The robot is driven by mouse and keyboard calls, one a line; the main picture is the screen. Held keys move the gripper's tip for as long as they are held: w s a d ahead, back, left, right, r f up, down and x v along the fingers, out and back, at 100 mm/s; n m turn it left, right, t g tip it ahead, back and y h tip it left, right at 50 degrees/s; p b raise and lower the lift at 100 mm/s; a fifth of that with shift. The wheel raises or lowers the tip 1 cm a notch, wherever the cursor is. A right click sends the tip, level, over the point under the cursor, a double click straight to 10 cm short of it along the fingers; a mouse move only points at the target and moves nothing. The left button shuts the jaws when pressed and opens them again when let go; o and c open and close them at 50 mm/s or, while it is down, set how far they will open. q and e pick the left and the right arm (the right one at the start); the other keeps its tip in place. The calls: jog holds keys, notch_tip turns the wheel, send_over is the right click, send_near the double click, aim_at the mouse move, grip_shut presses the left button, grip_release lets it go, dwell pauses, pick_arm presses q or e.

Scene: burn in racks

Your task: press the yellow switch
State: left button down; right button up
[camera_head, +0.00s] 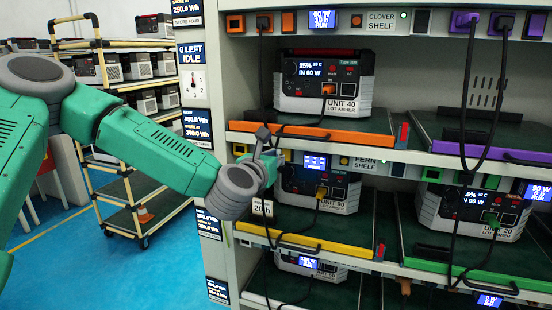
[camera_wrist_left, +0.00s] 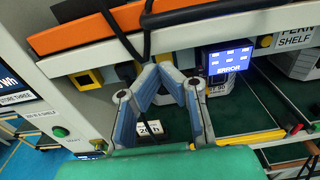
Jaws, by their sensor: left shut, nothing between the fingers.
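My left gripper (camera_head: 264,140) is shut and empty, in front of the rail above the yellow-edged shelf. In the left wrist view its fingertips (camera_wrist_left: 160,76) meet just below that rail's face. A small yellow piece (camera_head: 285,155) shows on the rail right beside the gripper in the head view; it looks like the yellow switch, partly covered by the fingers. In the wrist view a bit of yellow (camera_wrist_left: 164,57) shows just behind the fingertips. I cannot tell whether they touch it. A yellow-framed black socket (camera_wrist_left: 87,79) is further left on the rail. My right gripper is not in view.
A blue display reading ERROR (camera_wrist_left: 230,60) is right of the fingertips. A black cable hangs in front of the rail. An orange-edged shelf (camera_head: 330,133) is above, a yellow-edged tray (camera_head: 310,242) below. A power unit (camera_head: 335,204) stands behind the gripper.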

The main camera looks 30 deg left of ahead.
pick_arm(q)
jog(key=b+v, duration=0.1)
jog(key=v, duration=0.6)
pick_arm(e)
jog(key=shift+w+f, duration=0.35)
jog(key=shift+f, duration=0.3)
pick_arm(q)
jog(key=shift+a, duration=0.1)
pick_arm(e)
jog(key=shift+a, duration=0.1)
pick_arm(q)
jog(key=shift+a+f, duration=0.1)
